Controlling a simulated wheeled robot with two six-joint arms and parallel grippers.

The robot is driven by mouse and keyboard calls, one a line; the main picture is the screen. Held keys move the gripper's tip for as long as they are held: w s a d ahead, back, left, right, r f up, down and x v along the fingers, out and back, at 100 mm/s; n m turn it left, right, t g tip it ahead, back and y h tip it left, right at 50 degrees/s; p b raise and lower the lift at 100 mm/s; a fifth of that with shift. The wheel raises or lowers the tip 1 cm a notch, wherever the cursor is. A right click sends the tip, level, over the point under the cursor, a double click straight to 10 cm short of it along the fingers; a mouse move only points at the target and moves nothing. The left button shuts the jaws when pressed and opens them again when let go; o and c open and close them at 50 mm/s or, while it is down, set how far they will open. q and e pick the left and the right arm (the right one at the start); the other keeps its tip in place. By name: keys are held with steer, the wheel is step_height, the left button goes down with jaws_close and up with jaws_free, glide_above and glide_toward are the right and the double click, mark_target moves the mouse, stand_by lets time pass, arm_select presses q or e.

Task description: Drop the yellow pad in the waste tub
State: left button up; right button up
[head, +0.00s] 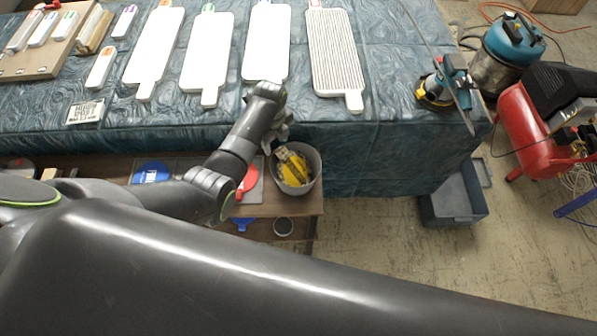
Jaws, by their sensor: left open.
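A round grey tub (314,161) stands at the right end of a low wooden shelf, in front of the cloth-covered table. A yellow pad (291,167) with dark parts shows inside its rim; I cannot tell whether it is one piece or several. My left gripper (279,139) is open, just above and behind the tub at the table's front edge. Its fingers are small and partly hidden by my wrist, and the yellow pad appears apart from them. My right gripper is not in view.
White paddle-shaped boards (207,55) and a ribbed board (335,55) lie on the blue table (400,130). A sander (440,88) lies near the right edge. Red and blue discs (151,172) sit on the shelf. A grey bin (455,208) stands on the floor.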

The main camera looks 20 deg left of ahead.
arm_select(q)
step_height(320, 180, up, 17)
steer(key=p, duration=0.1)
steer(key=shift+p, duration=0.3)
steer(key=shift+f, duration=0.1)
stand_by(0.4)
